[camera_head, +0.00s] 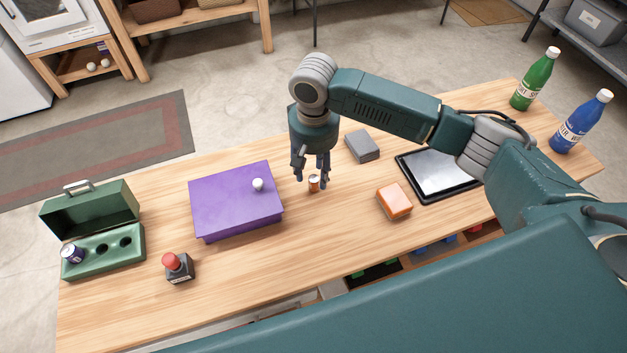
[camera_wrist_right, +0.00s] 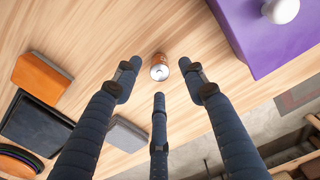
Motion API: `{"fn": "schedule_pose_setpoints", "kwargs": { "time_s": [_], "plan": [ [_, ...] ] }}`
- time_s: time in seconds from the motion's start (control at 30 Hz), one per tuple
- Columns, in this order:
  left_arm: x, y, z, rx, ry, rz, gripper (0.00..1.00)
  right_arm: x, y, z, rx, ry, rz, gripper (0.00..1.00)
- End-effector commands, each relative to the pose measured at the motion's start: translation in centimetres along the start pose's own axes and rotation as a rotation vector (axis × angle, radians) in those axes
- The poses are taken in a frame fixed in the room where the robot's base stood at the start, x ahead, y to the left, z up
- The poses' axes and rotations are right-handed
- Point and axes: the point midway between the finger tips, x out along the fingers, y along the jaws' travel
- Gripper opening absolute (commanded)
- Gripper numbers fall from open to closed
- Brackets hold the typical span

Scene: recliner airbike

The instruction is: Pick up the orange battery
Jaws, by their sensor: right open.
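The orange battery (camera_head: 314,184) is a small orange cylinder with a silver end, standing on the wooden table to the right of the purple box. In the right wrist view the battery (camera_wrist_right: 159,67) shows its round silver end, just beyond the fingertips. My right gripper (camera_head: 313,175) points down over the battery with its fingers spread open around that spot. In the right wrist view the open fingers (camera_wrist_right: 160,80) appear on both sides of the battery and below it, with no clear contact. My left gripper is not in view.
A purple box (camera_head: 235,200) with a white knob lies left of the battery. A green case (camera_head: 105,255) holds a purple battery (camera_head: 72,254). A red-topped button (camera_head: 178,267), an orange block (camera_head: 394,201), a grey block (camera_head: 362,146), a tablet (camera_head: 438,172) and two bottles (camera_head: 535,80) are also on the table.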

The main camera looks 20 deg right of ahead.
Motion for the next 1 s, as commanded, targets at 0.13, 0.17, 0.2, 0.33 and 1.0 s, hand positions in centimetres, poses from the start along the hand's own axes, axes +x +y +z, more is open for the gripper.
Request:
{"fn": "schedule_pose_setpoints", "kwargs": {
  "time_s": [0.13,0.17,0.2,0.33,1.0],
  "plan": [
    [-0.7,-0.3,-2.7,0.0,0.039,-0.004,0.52,2.1,0.0,0.0,0.001,-0.001,0.001,0.42],
    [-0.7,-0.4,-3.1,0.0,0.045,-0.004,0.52,2.5,0.0,0.1,0.001,-0.001,0.001,0.42],
    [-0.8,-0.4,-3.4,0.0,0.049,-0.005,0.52,2.8,0.0,0.1,0.001,-0.001,0.002,0.42],
    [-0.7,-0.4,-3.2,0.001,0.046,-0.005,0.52,3.3,-0.1,0.0,0.0,0.001,0.0,0.42],
    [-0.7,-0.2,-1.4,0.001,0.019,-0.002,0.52,3.2,-0.1,0.0,0.0,0.002,-0.001,0.0]
  ]
}}
